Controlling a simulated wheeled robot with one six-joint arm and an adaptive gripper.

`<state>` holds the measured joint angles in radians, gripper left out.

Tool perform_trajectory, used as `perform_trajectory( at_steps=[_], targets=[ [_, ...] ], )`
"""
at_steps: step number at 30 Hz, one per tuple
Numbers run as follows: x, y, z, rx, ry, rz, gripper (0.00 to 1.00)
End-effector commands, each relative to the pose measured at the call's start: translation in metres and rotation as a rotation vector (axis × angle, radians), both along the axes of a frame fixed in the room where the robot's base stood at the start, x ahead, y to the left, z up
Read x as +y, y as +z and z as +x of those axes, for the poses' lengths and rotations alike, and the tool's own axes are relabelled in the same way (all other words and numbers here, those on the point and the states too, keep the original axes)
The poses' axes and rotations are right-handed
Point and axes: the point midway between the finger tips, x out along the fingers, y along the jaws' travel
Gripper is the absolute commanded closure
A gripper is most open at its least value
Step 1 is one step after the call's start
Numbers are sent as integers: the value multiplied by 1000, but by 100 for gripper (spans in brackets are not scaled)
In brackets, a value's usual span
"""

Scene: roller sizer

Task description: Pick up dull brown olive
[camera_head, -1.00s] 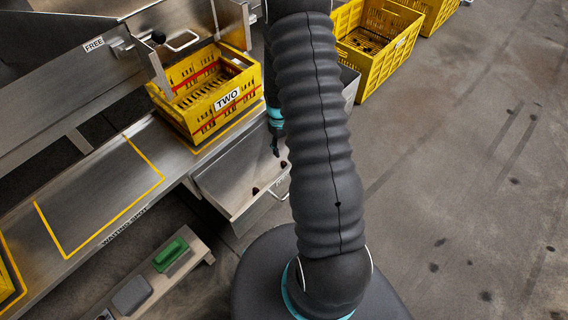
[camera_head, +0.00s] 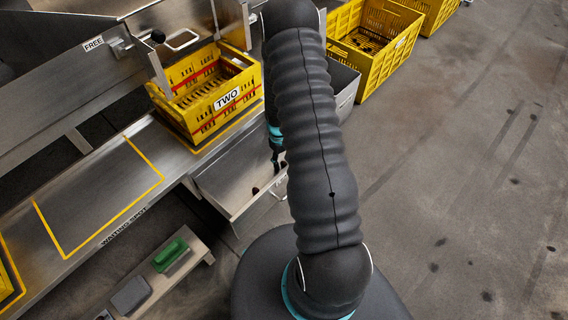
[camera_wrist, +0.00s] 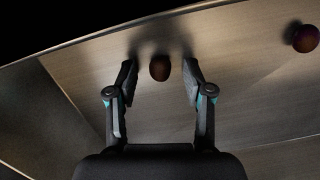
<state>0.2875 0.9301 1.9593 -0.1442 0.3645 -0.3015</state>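A dull brown olive (camera_wrist: 160,68) lies on the metal tray floor in the wrist view, between the fingertips of my gripper (camera_wrist: 160,78). The two fingers stand apart on either side of it, with a gap on each side. A second dark, reddish-purple olive (camera_wrist: 305,38) lies farther right in the tray. In the head view my gripper (camera_head: 277,160) is low over the metal tray (camera_head: 225,180), partly hidden by my arm. One dark olive (camera_head: 255,190) shows near the tray's front edge.
A yellow crate marked TWO (camera_head: 205,92) stands on the metal bench left of the tray. Another yellow crate (camera_head: 375,45) stands on the floor behind. A green-handled tool (camera_head: 170,254) lies on a low board. The floor at right is clear.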

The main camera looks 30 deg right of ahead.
Motion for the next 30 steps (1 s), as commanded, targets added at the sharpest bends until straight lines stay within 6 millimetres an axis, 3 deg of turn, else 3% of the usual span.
perform_trajectory(
  at_steps=[1, 4, 5, 17, 30],
  targets=[
    [0, 0, 0, 0, 0, 0, 65],
    [0, 0, 0, 0, 0, 0, 87],
    [0, 0, 0, 0, 0, 0, 89],
    [0, 5, 0, -1, 0, 0, 89],
    [0, 76, 1, -3, 0, -1, 89]
  ],
)
